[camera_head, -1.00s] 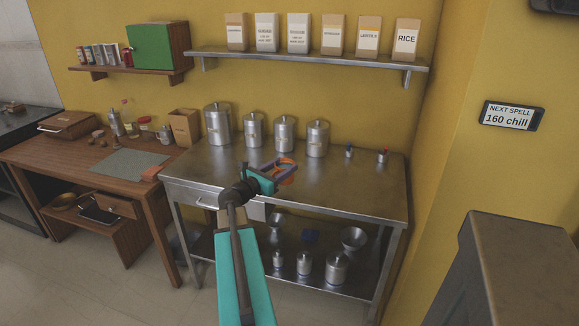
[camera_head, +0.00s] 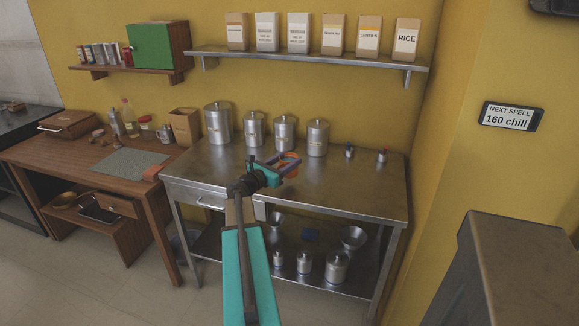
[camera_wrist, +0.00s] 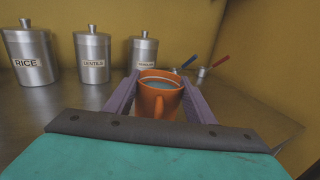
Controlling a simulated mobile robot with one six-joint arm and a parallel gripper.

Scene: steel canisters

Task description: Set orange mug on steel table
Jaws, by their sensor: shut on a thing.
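The orange mug (camera_wrist: 159,97) is between the two purple fingers of my gripper (camera_wrist: 160,95) in the wrist view. It is upright, its handle faces the camera, and its inside looks blue-grey. In the head view my gripper (camera_head: 277,165) is over the steel table (camera_head: 350,193), and the mug (camera_head: 289,157) shows partly behind the fingers. The gripper is shut on the mug. I cannot tell whether the mug's base touches the table top.
Several steel canisters (camera_head: 255,129) stand along the table's back edge. Two small items with blue and red tops (camera_head: 383,156) stand at the right back. The table's right front is clear. A wall shelf (camera_head: 310,59) with several packets hangs above.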

